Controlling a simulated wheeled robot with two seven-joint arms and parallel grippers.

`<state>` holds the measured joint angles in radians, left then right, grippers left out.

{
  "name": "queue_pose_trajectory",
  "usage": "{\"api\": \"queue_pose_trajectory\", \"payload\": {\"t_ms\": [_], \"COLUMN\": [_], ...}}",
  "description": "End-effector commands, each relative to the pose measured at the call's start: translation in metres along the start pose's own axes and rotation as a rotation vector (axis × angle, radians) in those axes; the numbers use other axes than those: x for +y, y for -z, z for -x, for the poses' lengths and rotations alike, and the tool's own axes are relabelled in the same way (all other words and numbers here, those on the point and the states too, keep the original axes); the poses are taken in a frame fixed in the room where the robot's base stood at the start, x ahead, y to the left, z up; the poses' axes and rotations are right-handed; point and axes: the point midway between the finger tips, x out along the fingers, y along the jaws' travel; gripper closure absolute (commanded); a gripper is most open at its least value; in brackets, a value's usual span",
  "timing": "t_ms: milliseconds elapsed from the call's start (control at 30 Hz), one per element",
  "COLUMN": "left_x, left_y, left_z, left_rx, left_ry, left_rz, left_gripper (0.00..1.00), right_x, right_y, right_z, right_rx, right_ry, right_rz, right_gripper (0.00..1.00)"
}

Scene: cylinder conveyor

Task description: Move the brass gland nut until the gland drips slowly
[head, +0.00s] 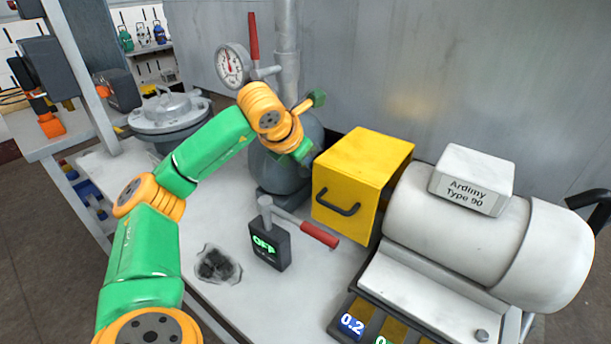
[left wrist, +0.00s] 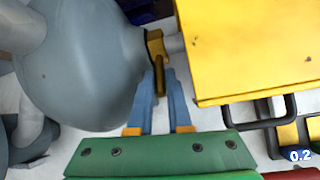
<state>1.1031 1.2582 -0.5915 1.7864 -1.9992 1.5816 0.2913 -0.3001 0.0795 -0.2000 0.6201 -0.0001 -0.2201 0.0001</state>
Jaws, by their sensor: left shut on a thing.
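The brass gland nut (left wrist: 154,45) shows in the left wrist view on the short shaft between the round grey pump body (left wrist: 85,60) and the yellow box. My left gripper (left wrist: 163,72) points at it, its two blue-grey fingers shut on the brass part just below the nut's top. In the head view the grey body (head: 275,172) stands behind my arm's end. There the fingers and the nut are hidden by my wrist and the yellow box. No drip can be made out in either view. My right gripper is not in view.
The yellow box (head: 362,180) with a black handle is close on the right, beside a white motor (head: 455,235). A black OFF switch box (head: 269,248) and red-handled lever (head: 319,235) stand in front. A clear bag (head: 218,264) holds dark pieces. A gauge (head: 232,65) rises behind.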

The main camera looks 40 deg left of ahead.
Motion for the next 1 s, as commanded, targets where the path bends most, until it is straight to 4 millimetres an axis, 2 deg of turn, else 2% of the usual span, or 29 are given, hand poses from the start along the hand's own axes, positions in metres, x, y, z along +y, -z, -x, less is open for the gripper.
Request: {"api": "queue_pose_trajectory", "payload": {"t_ms": [300, 333, 367, 667, 1000], "left_x": [0.000, 0.000, 0.000, 0.000, 0.000], "left_y": [0.000, 0.000, 0.000, 0.000, -0.001], "left_z": [0.000, 0.000, 0.000, 0.002, 0.065], "left_rx": [-0.003, -0.003, -0.003, -0.004, -0.007], "left_ry": [-0.001, -0.001, -0.001, 0.000, 0.000], "left_rz": [0.000, 0.000, 0.000, 0.000, 0.000], "left_gripper": [1.00, 0.78, 0.70, 0.70, 0.70], "right_x": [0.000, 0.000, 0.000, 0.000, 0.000], "right_y": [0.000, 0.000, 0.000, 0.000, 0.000], "right_z": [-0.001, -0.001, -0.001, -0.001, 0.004], "right_rx": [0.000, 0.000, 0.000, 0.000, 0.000], "right_ry": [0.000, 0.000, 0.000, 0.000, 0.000], "right_rz": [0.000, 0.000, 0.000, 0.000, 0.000], "right_gripper": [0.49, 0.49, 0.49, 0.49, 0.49]}}
